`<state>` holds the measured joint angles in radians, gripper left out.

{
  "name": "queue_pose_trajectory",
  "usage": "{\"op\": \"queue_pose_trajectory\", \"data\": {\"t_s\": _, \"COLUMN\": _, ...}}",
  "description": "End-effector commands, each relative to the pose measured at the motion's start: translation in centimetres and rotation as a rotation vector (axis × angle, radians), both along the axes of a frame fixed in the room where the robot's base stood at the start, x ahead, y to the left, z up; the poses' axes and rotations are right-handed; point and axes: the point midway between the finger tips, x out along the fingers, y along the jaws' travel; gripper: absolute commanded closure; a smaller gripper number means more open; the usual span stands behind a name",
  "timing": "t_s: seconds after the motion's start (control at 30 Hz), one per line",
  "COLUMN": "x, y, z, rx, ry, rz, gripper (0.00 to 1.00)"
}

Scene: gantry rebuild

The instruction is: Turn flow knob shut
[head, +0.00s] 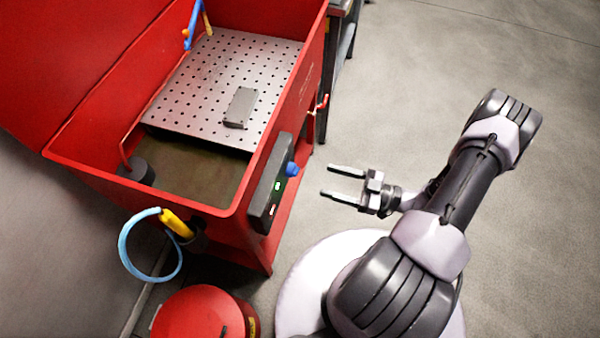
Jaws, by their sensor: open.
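A blue knob (291,169) sticks out from the dark control panel (266,190) on the right outer side of the red parts washer (237,222). The panel also has a small green light and a red mark below the knob. My gripper (336,182) is open and empty. Its two fingers point left towards the panel, with a gap between the fingertips and the knob. Which way the knob is turned is too small to tell.
A red lever (321,102) juts from the washer's side beyond the panel. A red round container (203,315) stands on the floor in front. A blue hose loop (127,240) hangs at the near-left corner. The floor (420,60) behind my arm is clear.

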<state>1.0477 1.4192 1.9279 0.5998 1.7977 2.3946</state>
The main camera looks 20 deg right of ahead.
Motion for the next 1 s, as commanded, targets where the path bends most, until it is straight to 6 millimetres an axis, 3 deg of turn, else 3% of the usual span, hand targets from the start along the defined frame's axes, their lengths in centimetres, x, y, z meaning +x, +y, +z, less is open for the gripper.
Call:
{"op": "queue_pose_trajectory", "data": {"t_s": 0.2, "x": 3.2, "y": 4.7, "z": -0.3, "rx": -0.001, "ry": 0.0, "rz": 0.008, "gripper": 0.4}}
{"op": "queue_pose_trajectory", "data": {"t_s": 0.33, "x": 4.6, "y": 6.6, "z": -0.2, "rx": -0.002, "ry": -0.001, "rz": 0.006, "gripper": 0.4}}
{"op": "queue_pose_trajectory", "data": {"t_s": 0.5, "x": 5.5, "y": 7.6, "z": -0.1, "rx": -0.001, "ry": 0.0, "rz": 0.002, "gripper": 0.4}}
{"op": "queue_pose_trajectory", "data": {"t_s": 0.77, "x": 5.6, "y": 7.8, "z": 0.0, "rx": -0.002, "ry": -0.001, "rz": 0.002, "gripper": 0.4}}
{"op": "queue_pose_trajectory", "data": {"t_s": 1.0, "x": 5.6, "y": 7.8, "z": 0.0, "rx": -0.002, "ry": -0.001, "rz": 0.002, "gripper": 0.83}}
